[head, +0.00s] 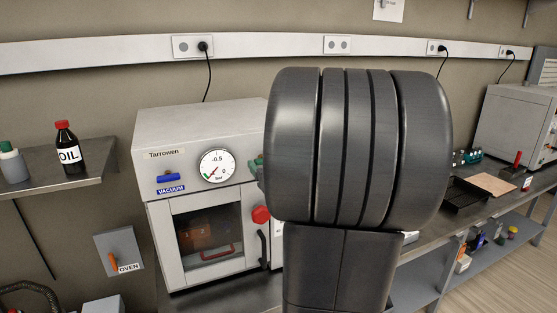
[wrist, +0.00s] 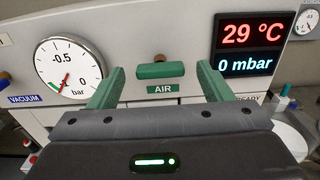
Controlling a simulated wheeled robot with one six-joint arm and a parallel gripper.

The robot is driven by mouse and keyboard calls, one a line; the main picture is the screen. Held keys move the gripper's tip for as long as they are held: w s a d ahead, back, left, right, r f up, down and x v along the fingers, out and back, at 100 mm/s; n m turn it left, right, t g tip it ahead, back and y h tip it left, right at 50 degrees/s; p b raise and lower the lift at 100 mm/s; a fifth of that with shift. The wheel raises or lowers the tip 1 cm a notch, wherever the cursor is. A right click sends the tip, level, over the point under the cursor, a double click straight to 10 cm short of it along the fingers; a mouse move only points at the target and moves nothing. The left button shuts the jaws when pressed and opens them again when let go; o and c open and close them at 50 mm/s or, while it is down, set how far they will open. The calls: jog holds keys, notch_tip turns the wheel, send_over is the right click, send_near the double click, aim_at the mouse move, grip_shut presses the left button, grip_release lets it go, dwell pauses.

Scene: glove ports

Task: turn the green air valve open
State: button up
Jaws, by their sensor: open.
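The green air valve (wrist: 160,70) is a short bar lying level above the AIR label (wrist: 166,89) on the oven's front panel, in the wrist view. My gripper (wrist: 161,75) is open, with one green finger left of the valve and the other right of it. Gaps show between the bar's ends and the fingers; I cannot tell how far the tips are from the panel. In the head view my dark arm hides the valve and most of the gripper; a small green part shows at the arm's left edge.
The vacuum oven (head: 200,190) has a round gauge (head: 215,165), a blue vacuum valve (head: 168,177) and a red knob (head: 261,214). The display (wrist: 250,47) reads 29 °C and 0 mbar. A shelf (head: 30,187) with an oil bottle (head: 69,150) is at left.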

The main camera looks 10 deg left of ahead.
jog(key=shift+x, duration=0.95)
jog(key=c, duration=1)
